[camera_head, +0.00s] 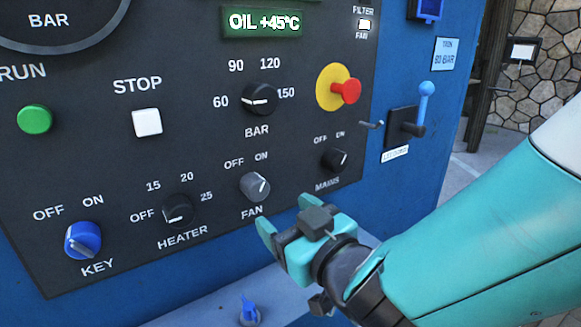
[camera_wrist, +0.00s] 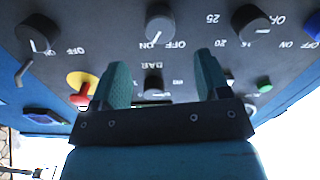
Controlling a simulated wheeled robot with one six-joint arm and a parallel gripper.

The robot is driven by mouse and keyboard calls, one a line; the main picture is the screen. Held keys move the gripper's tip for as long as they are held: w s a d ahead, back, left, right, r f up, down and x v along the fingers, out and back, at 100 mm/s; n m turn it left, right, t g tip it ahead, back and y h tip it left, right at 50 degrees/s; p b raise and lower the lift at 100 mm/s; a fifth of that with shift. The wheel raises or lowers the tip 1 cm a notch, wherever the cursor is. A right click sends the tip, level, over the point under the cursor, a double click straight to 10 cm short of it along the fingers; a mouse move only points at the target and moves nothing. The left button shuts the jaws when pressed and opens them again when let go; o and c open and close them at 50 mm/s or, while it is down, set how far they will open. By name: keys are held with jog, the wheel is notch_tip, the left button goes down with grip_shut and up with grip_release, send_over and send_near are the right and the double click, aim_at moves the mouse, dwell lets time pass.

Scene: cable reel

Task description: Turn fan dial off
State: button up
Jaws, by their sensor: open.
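The fan dial (camera_head: 255,187) is a round grey knob on the dark panel, above the word FAN. Its white line points up and right, toward ON. In the wrist view, which is upside down, the fan dial (camera_wrist: 160,22) shows at the top middle, with its line toward ON. My gripper (camera_head: 285,218) is open and empty, just below and right of the dial in the head view, apart from it. In the wrist view the two teal fingers of my gripper (camera_wrist: 163,80) stand wide apart, with the dial beyond their tips.
The heater dial (camera_head: 178,210) and blue key switch (camera_head: 83,241) are left of the fan dial; the mains dial (camera_head: 334,160) is to its right. The red emergency button (camera_head: 346,91) and blue lever (camera_head: 424,105) project farther right. A ledge with a blue valve (camera_head: 249,311) is below.

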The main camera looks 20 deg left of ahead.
aim_at(260, 193)
jog(key=p+x, duration=0.3)
jog(key=x, duration=0.6)
jog(key=shift+p, duration=0.3)
jog(key=c, duration=0.9)
